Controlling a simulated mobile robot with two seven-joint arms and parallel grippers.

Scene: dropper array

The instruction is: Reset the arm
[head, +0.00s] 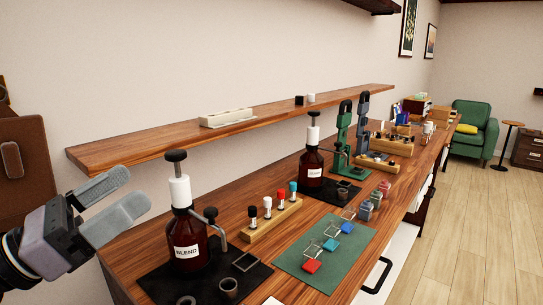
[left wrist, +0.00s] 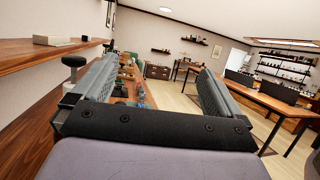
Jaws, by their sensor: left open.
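My left gripper (head: 122,201) is at the left of the head view, open and empty, left of the near brown bottle labelled BLEND (head: 188,240). It touches nothing that I can see. In the left wrist view its two grey fingers (left wrist: 158,88) stand wide apart with the room between them. My right gripper is not in view. A wooden rack (head: 270,221) holds several droppers with white, black, red and blue tops. A green mat (head: 318,258) carries red, blue and light blue pieces with small square frames.
A wooden shelf (head: 150,143) runs along the wall above the workbench (head: 222,203). A second brown bottle (head: 312,163) and green and grey presses (head: 343,130) stand farther back. The floor (head: 470,220) at right is clear.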

